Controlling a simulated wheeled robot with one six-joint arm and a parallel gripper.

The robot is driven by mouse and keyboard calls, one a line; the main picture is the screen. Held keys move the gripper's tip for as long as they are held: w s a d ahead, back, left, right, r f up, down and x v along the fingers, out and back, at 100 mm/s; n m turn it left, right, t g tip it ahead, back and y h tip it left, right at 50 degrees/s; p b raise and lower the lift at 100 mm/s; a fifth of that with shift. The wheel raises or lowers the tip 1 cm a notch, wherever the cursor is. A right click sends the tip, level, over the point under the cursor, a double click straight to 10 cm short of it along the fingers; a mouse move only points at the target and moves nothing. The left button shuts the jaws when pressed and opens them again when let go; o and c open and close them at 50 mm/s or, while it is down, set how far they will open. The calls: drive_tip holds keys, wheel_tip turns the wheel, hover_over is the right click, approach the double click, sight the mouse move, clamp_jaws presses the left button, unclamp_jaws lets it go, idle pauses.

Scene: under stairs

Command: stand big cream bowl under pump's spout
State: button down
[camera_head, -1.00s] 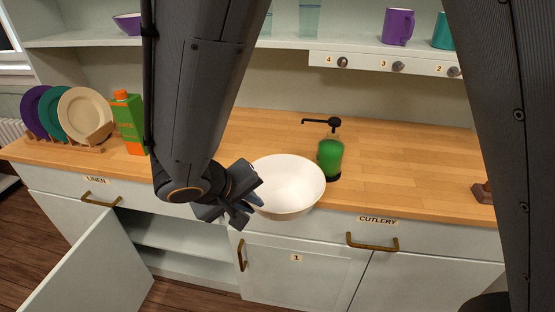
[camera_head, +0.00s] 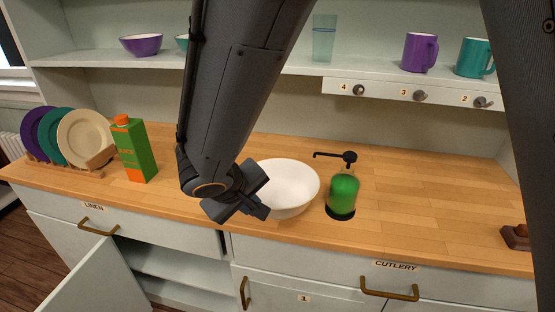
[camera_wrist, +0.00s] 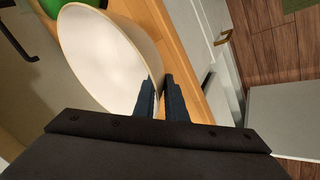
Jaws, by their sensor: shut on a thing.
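The big cream bowl (camera_head: 290,184) is upright at the counter's front, left of the pump. My gripper (camera_head: 262,204) is shut on the bowl's near left rim; in the wrist view the two fingers (camera_wrist: 161,100) pinch the rim of the bowl (camera_wrist: 105,55). The pump has a green bottle (camera_head: 343,195) and a black spout (camera_head: 331,155) that points left towards the bowl. The bowl's centre is left of the spout's tip. I cannot tell whether the bowl touches the counter.
A green and orange carton (camera_head: 134,150) and a rack of plates (camera_head: 84,138) stand to the left on the wooden counter (camera_head: 430,205). A cupboard door (camera_head: 85,280) hangs open below. Mugs stand on the shelf above. The counter right of the pump is mostly clear.

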sight(265, 201)
drive_tip(key=w, duration=0.2)
drive_tip(key=w+d+p, duration=0.1)
drive_tip(key=w, duration=0.1)
drive_tip(key=w+p, duration=0.1)
drive_tip(key=w, duration=0.1)
drive_tip(key=shift+d, duration=0.3)
drive_tip(key=shift+w+f+p, duration=0.1)
drive_tip(key=shift+f+p, duration=0.2)
drive_tip(key=shift+f, duration=1.4)
drive_tip(key=shift+f, duration=0.15)
drive_tip(key=c, duration=1.8)
unclamp_jaws()
